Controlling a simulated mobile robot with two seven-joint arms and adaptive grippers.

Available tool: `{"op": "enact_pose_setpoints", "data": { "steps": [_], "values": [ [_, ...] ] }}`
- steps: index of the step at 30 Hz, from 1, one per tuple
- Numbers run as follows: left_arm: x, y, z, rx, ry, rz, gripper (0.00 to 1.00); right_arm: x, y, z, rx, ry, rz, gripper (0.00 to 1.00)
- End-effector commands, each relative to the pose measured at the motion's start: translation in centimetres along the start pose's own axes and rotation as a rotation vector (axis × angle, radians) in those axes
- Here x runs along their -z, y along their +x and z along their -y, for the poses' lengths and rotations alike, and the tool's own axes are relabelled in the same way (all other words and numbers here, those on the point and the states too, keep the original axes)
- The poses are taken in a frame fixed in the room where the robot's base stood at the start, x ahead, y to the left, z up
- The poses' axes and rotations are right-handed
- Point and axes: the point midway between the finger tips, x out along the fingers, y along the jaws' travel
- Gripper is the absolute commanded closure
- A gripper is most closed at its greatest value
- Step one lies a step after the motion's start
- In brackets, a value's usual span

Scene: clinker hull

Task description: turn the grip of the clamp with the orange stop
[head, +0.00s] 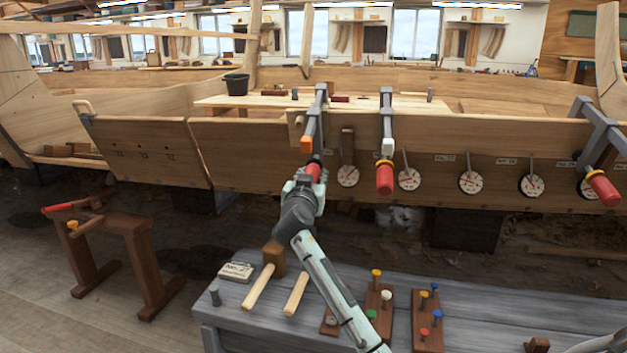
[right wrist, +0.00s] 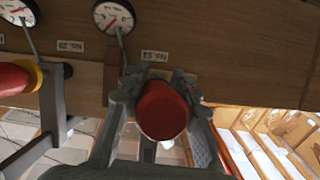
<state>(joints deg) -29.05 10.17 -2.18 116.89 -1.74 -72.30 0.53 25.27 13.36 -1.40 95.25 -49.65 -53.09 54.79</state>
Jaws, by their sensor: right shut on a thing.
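The grey clamp (head: 320,105) with the orange stop (head: 307,144) hangs over the top edge of the hull plank, left of the middle in the head view. Its red grip (head: 314,166) points down and out towards me. My right gripper (head: 312,178) is shut on this grip. In the right wrist view the round red end of the grip (right wrist: 162,110) sits between the two fingers of the gripper (right wrist: 160,88). The fingers hide part of the grip, and the orange stop is hidden there. My left gripper is not in view.
A second clamp with a white stop (head: 387,146) and red grip (head: 384,180) hangs close on the right. A third clamp (head: 597,125) is far right. Several dials (head: 409,178) line the plank. Below is a grey bench (head: 480,305) with mallets and pegs.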

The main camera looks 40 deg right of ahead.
Motion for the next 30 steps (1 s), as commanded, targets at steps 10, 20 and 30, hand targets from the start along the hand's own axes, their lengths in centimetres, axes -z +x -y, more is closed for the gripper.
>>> {"op": "enact_pose_setpoints", "data": {
  "steps": [10, 20, 30],
  "values": [
    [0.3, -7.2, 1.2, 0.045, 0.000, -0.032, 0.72, -0.5, 0.0, 0.3, 0.109, 0.272, 0.001, 0.99],
    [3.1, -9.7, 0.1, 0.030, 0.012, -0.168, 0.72, 0.0, -0.1, 0.8, 0.229, 0.561, 0.001, 0.99],
    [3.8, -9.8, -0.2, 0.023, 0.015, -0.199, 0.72, 0.2, -0.2, 1.1, 0.347, 0.843, 0.003, 0.99]
  ]
}}
